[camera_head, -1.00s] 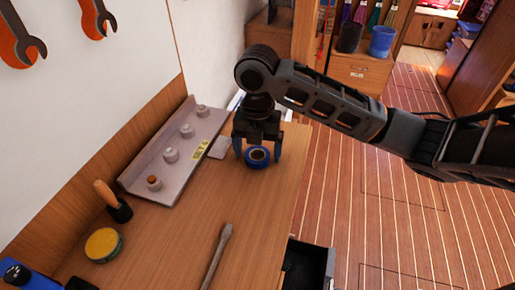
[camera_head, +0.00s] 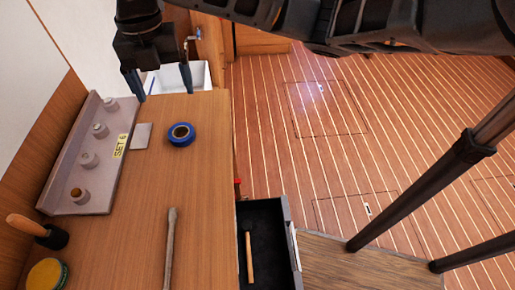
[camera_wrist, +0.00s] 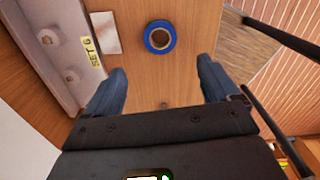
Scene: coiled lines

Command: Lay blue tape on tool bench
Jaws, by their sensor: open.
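The blue tape (camera_head: 181,134) is a blue roll with a dark core and lies flat on the wooden tool bench (camera_head: 205,200), near its far right corner. It also shows in the wrist view (camera_wrist: 160,37), ahead of my fingers and apart from them. My gripper (camera_head: 163,85) is open and empty, raised above the far end of the bench, beyond the tape. In the wrist view its two blue-grey fingers (camera_wrist: 162,92) stand wide apart with bare wood between them.
A grey rack with several pegs and a "SET 6" label (camera_head: 119,146) runs along the wall. A pale card (camera_head: 141,136) lies beside the tape. A wooden-handled tool (camera_head: 40,231), a yellow-topped tin (camera_head: 47,274) and a metal bar (camera_head: 171,247) lie nearer. An open drawer (camera_head: 262,213) juts out right.

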